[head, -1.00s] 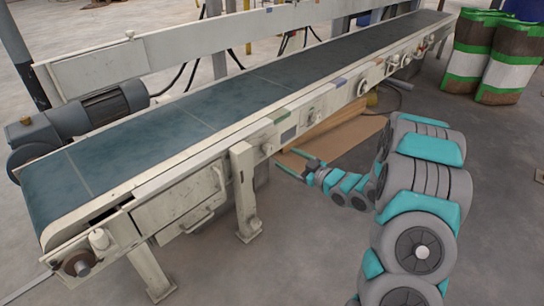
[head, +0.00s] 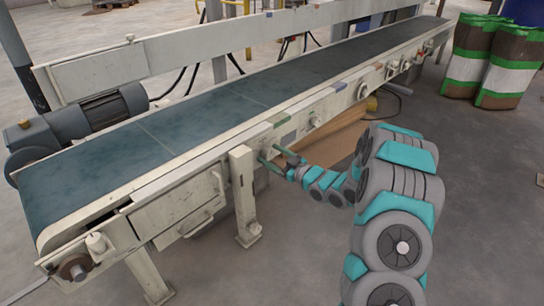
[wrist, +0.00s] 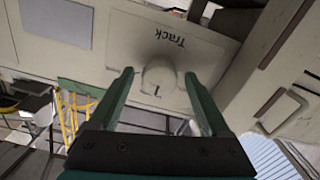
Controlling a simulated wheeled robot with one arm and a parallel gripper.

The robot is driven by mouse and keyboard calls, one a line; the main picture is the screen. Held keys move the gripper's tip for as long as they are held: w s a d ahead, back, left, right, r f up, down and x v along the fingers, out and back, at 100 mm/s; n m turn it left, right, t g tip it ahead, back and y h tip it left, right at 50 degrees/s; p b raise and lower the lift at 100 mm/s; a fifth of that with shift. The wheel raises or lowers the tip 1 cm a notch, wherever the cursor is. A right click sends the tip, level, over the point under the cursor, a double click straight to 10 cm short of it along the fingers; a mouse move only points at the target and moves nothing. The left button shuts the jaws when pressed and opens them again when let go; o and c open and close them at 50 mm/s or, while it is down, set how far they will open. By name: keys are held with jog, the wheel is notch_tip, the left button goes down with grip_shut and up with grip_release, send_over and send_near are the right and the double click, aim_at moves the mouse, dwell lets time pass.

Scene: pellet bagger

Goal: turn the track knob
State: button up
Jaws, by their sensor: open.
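The track knob (wrist: 160,80) is a pale round knob on a cream plate printed "Track" (wrist: 168,38), seen in the wrist view. My gripper (wrist: 158,75) is open, with one green finger on each side of the knob in that view. The knob shows between the fingertips; I cannot tell whether they reach around it or stop just short. Nothing is held. In the head view my gripper (head: 270,155) is at the front side rail of the conveyor (head: 210,112), close to the front leg. The knob is not clearly visible there.
The conveyor's leg (head: 243,195) stands just left of my gripper. A drawer-like box with a handle (head: 178,207) hangs under the near end. Other knobs and switches (head: 363,90) line the rail to the right. Striped bags (head: 475,60) stand far right. The floor in front is clear.

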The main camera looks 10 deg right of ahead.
jog(key=shift+c, duration=0.3)
grip_shut()
dwell(0.4)
jog(key=shift+r+p, duration=0.1)
jog(key=shift+p, duration=0.4)
jog(key=m+p, duration=0.1)
jog(key=p, duration=0.1)
jog(key=m+p, duration=0.1)
jog(key=shift+r+m+p, duration=0.2)
jog(key=shift+m+p, duration=0.1)
jog(key=shift+p, duration=0.1)
jog(key=m+p, duration=0.1)
jog(key=p, duration=0.1)
jog(key=m+p, duration=0.1)
jog(key=m, duration=0.1)
jog(key=shift+f+p, duration=0.25)
jog(key=shift+p, duration=0.1)
